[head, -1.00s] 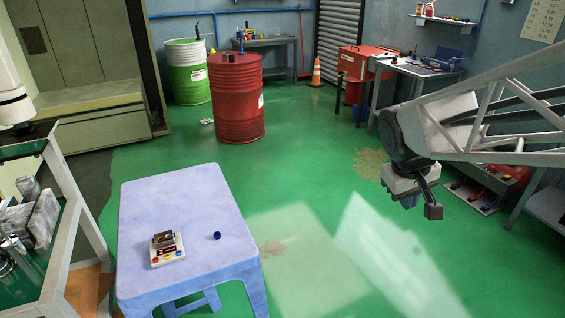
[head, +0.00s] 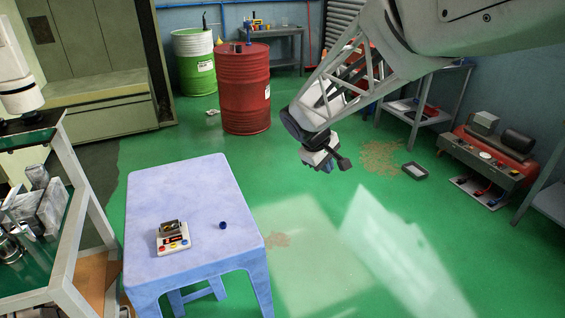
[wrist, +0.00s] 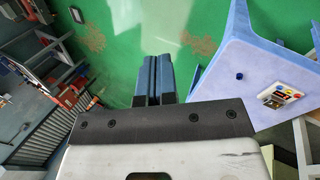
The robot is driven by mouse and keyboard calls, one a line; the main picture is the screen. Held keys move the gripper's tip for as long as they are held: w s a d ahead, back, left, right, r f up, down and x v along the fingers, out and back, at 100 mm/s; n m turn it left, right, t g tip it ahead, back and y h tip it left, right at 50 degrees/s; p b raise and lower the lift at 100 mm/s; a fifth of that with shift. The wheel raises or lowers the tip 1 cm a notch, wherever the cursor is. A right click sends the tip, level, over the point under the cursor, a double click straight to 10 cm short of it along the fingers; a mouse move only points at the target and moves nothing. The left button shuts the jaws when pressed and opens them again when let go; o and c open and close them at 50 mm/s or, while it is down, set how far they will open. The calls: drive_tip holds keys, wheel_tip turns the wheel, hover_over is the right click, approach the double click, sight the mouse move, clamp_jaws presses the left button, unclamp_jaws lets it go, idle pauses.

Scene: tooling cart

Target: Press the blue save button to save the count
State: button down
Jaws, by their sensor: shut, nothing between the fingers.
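A small white counter device (head: 173,246) sits on the blue-lilac table (head: 185,200). It has a dark display block at its back and a row of red, yellow and blue buttons at its front. The blue button (head: 184,243) is at the right end of the row. In the wrist view the device (wrist: 279,96) lies at the right, its buttons too small to tell apart surely. My gripper (head: 327,165) is in the air beyond the table's right side, well apart from the device. Its blue fingers (wrist: 153,72) are together and empty, over green floor in the wrist view.
A small dark blue round piece (head: 222,225) lies on the table, right of the device. A red drum (head: 245,95) and a green-white drum (head: 194,65) stand behind. A metal-framed bench (head: 85,190) stands close at the left. Around the device the tabletop is clear.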

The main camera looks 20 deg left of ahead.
drive_tip(key=w+a+f+n+t, duration=0.1)
drive_tip(key=a+f+n, duration=0.15)
drive_tip(key=a, duration=0.45)
drive_tip(key=w+a+f+n, duration=0.1)
drive_tip(key=a+f, duration=0.3)
drive_tip(key=a, duration=0.3)
drive_tip(key=n+t+y, duration=0.2)
drive_tip(key=n+t, duration=0.1)
drive_tip(key=n, duration=0.6)
hover_over(186, 241)
wheel_tip(186, 241, down, 24)
drive_tip(key=shift+s+r, duration=0.1)
drive_tip(key=shift+f, duration=4.4)
